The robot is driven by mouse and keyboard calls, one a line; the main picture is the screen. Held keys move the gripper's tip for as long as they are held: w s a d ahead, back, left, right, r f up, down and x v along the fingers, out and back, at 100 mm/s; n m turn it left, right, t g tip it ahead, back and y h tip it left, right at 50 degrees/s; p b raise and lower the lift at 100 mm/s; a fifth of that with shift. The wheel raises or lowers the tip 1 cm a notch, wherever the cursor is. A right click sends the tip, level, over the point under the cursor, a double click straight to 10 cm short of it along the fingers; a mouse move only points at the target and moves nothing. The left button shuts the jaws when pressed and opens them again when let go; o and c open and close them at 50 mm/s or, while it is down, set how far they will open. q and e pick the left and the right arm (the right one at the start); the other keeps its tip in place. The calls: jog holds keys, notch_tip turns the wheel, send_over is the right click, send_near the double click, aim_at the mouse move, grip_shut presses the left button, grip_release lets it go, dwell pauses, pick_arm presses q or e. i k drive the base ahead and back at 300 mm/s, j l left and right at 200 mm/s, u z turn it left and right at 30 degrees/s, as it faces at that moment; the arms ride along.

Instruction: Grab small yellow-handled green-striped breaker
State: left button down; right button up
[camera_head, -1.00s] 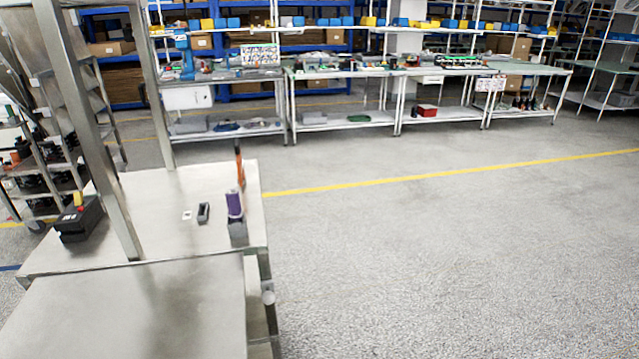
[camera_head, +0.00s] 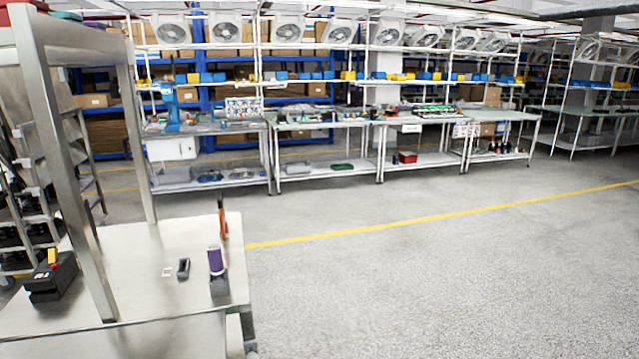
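A black block-shaped device (camera_head: 52,280) with a small yellow part (camera_head: 52,256) on top sits at the left of the near metal table (camera_head: 140,290). I cannot make out a green stripe on it, and cannot tell whether it is the breaker. A small dark grey object (camera_head: 183,268) lies near the table's middle, beside a small white square frame (camera_head: 167,272). Neither of my grippers is in view.
A purple cylinder on a grey base (camera_head: 216,262) and an upright orange-and-dark tool (camera_head: 222,220) stand near the table's right edge. A metal post (camera_head: 75,170) rises from the table. Workbenches (camera_head: 330,125) line the back. The floor (camera_head: 430,280) at right is clear.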

aim_at(45, 285)
jog(key=u, duration=1.45)
jog(key=i+j+z, duration=0.1)
jog(key=j+z, duration=1.1)
jog(key=j, duration=0.2)
